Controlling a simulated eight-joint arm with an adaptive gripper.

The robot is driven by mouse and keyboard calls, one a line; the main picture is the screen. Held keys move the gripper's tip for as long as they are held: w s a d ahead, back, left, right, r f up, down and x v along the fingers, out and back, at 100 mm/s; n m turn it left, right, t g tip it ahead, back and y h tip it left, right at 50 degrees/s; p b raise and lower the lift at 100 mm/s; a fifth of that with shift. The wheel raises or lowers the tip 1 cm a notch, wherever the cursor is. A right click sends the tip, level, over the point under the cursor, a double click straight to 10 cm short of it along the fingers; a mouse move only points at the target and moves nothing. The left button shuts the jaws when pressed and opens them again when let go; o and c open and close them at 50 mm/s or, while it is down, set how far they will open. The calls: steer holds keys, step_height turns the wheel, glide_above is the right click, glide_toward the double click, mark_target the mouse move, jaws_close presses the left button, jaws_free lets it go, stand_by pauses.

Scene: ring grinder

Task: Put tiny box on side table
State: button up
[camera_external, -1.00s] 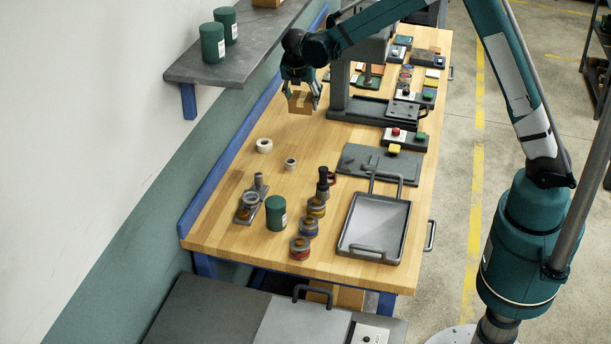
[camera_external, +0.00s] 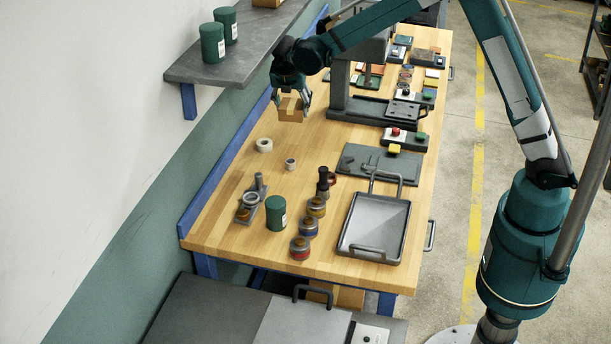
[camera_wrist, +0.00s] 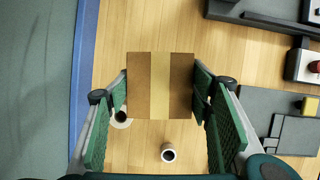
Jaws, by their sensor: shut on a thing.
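The tiny box (camera_external: 291,109) is a small brown cardboard box with a lighter tape stripe. My gripper (camera_external: 290,98) is shut on it and holds it above the far left part of the wooden workbench. In the wrist view the box (camera_wrist: 160,86) sits between the two green finger pads of my gripper (camera_wrist: 160,98). The side table is not certain; a dark grey surface (camera_external: 205,298) stands at the near end of the bench, lower than the bench top, and may be it.
The wooden bench (camera_external: 235,215) carries a grey tray (camera_external: 374,228), a green canister (camera_external: 276,213), several small jars, and white tape rolls (camera_external: 264,145). A grey machine stand (camera_external: 372,108) is right of my gripper. A wall shelf (camera_external: 240,62) with green canisters is at left.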

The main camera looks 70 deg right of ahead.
steer(key=w+a+f+n+t+b, duration=0.1)
steer(key=w+a+n, duration=0.15)
steer(key=a, duration=1.75)
steer(key=w+a+n+b, duration=0.1)
steer(key=w+a, duration=0.2)
steer(key=a, duration=1.7)
steer(key=s+a+f+n+t+y+b, duration=0.1)
steer(key=s+a+f+n, duration=0.1)
steer(key=a, duration=1)
steer(key=s+a+f+n+t+y+b, duration=0.1)
steer(key=s+a+n, duration=0.3)
steer(key=a, duration=0.8)
steer(key=s+a+f+n+b, duration=0.1)
steer(key=s+a+f+n, duration=0.2)
steer(key=a, duration=0.9)
steer(key=s, duration=0.2)
steer(key=shift+s+a+f+t+y+b, duration=0.25)
steer(key=shift+s+a+t+y+b, duration=0.05)
steer(key=shift+s+a+t+y, duration=0.1)
steer(key=shift+d, duration=0.1)
glide_toward(230, 318)
steer(key=shift+w+d+f+b, duration=0.2)
steer(key=shift+w+d, duration=0.05)
steer(key=shift+w, duration=0.2)
steer(key=shift+w+d+f+b, duration=0.2)
steer(key=shift+w, duration=0.25)
steer(key=shift+f, duration=1.85)
